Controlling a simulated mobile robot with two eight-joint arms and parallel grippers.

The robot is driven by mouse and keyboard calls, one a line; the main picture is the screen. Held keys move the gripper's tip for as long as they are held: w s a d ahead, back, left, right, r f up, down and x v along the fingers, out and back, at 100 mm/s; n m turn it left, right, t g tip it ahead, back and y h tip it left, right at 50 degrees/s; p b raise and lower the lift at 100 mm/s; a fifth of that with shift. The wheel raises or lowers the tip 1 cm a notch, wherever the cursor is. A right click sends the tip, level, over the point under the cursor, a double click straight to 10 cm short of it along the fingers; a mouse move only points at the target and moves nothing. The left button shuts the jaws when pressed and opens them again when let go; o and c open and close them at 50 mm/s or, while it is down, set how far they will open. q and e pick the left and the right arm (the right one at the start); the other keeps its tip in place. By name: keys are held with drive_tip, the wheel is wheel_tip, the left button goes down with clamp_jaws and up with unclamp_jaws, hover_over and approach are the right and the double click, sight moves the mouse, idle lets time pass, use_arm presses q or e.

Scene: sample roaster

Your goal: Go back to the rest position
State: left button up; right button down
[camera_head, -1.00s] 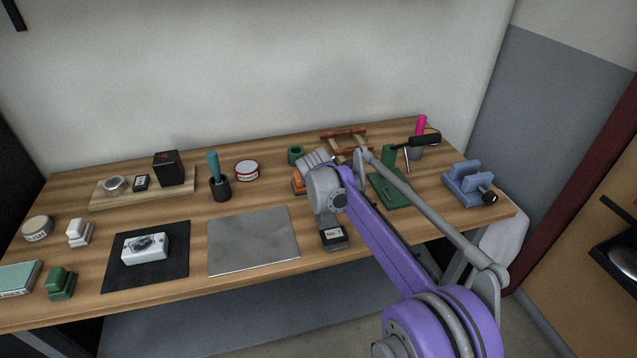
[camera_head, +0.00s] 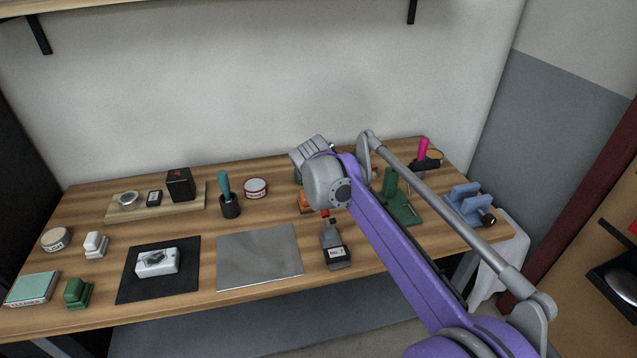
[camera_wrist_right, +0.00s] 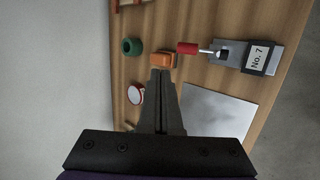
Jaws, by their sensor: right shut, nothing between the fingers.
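My right arm comes in from the lower right of the head view, purple with a grey wrist (camera_head: 328,183), raised over the right half of the workbench (camera_head: 280,180). Its fingers are hidden there. In the wrist view my right gripper (camera_wrist_right: 161,74) is shut and empty; its fingertips appear just below an orange object (camera_wrist_right: 163,60) in the picture. I cannot tell the gap between them. My left gripper is not in view.
A grey device labelled No. 7 (camera_wrist_right: 258,57) with a red-ended handle lies near the gripper; it also shows in the head view (camera_head: 335,255). A metal plate (camera_head: 260,260), green stand (camera_head: 400,208) and blue vise (camera_head: 466,204) surround the arm. Free air lies above the bench.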

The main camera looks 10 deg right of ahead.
idle(0.3)
drive_tip(key=s+d+f+m+g, duration=0.1)
drive_tip(key=s+d+m, duration=0.15)
drive_tip(key=s, duration=0.45)
drive_tip(key=s+d+f+m, duration=0.1)
drive_tip(key=s+m, duration=0.2)
drive_tip(key=s, duration=0.4)
drive_tip(key=s+d+f+m+g, duration=0.1)
drive_tip(key=s+d+f+m, duration=0.15)
drive_tip(key=s, duration=0.45)
drive_tip(key=s+f+m+g+y, duration=0.1)
drive_tip(key=s+f+m, duration=0.45)
drive_tip(key=s, duration=0.55)
drive_tip(key=s+f+m+y, duration=0.1)
drive_tip(key=s+f+m, duration=0.45)
drive_tip(key=s, duration=0.65)
use_arm(q)
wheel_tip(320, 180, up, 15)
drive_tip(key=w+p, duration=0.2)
drive_tip(key=p, duration=1.1)
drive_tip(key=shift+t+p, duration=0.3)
use_arm(e)
drive_tip(key=w+r+n, duration=0.1)
drive_tip(key=w+r, duration=0.2)
drive_tip(key=r, duration=1.2)
